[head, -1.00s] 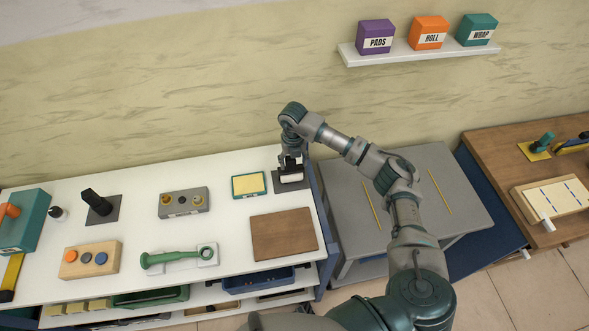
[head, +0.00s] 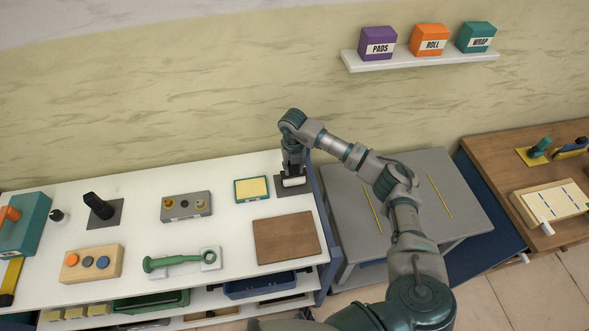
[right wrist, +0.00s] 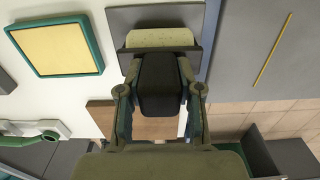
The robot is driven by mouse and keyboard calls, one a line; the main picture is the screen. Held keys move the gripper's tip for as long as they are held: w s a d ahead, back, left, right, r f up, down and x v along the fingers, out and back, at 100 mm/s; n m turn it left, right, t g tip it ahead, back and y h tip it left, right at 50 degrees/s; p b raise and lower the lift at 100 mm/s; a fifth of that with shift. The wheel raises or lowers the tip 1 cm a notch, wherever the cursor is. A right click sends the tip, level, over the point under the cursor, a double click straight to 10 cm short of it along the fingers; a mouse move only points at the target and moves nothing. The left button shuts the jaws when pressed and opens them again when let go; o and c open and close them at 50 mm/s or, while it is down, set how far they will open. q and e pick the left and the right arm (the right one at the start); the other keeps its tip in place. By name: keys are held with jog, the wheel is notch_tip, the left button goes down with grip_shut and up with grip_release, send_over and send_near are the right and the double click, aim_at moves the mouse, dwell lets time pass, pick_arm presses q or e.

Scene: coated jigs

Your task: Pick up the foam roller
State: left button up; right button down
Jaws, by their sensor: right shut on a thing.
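The foam roller has a cream-white roller head and a black handle. Its head (head: 294,182) shows at the far right corner of the white table, over a dark grey pad (head: 306,190). My right gripper (head: 291,170) comes down on it from above. In the right wrist view the black handle (right wrist: 161,85) stands between the two fingers of my right gripper (right wrist: 160,92), which is shut on it. The cream head (right wrist: 160,38) sticks out beyond. I cannot tell whether the roller still touches the pad. My left gripper is not in view.
Close by are a yellow pad in a teal frame (head: 252,189) and a brown board (head: 286,237). A grey block with round inserts (head: 186,206) stands further left. A grey table (head: 345,215) with yellow rods adjoins on the right. The wall shelf (head: 420,60) holds boxes.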

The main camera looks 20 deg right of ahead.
jog(key=r, duration=0.1)
jog(key=a+r, duration=0.1)
jog(key=r, duration=0.1)
jog(key=shift+r+b, duration=0.1)
jog(key=shift+b, duration=0.3)
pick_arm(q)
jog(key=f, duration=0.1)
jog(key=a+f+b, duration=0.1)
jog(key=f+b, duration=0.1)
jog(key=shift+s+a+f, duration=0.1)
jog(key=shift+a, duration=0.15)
pick_arm(e)
jog(key=s+a, duration=0.3)
jog(key=a, duration=0.4)
jog(key=s+a+r, duration=0.1)
jog(key=s+a, duration=0.3)
jog(key=a, duration=0.3)
jog(key=shift+r, duration=0.3)
jog(key=c, duration=1.4)
grip_release()
jog(key=shift+d, duration=0.1)
jog(key=shift+c, duration=0.2)
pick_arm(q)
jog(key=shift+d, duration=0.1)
pick_arm(e)
jog(key=shift+d, duration=0.1)
jog(key=c, duration=0.3)
